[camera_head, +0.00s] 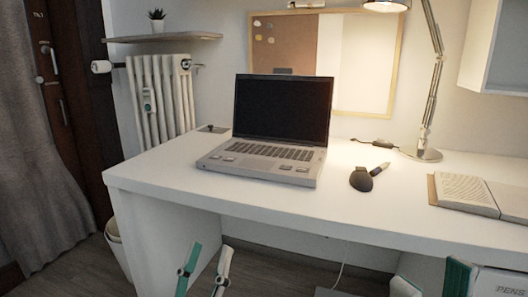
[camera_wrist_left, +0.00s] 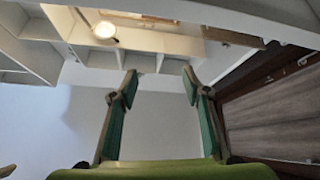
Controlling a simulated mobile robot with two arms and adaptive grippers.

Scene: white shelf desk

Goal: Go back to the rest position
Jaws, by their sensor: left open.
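My left gripper (camera_head: 211,249) shows at the bottom of the head view, in front of and below the desk's front edge. Its two green-and-white fingers are apart with nothing between them. In the left wrist view my left gripper (camera_wrist_left: 159,74) is also open and empty, its fingertips touching nothing. My right gripper (camera_head: 431,272) shows at the bottom right of the head view, in front of the desk and partly cut off by the frame. Its two fingers stand apart, and I see nothing held between them.
The white desk (camera_head: 150,178) carries an open laptop (camera_head: 262,160), a dark mouse-like object (camera_head: 361,180), a lamp (camera_head: 422,154) and an open book (camera_head: 462,191). A white bin (camera_head: 117,245) stands at the desk's left. A box marked "PENS" (camera_head: 505,283) is beside my right gripper.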

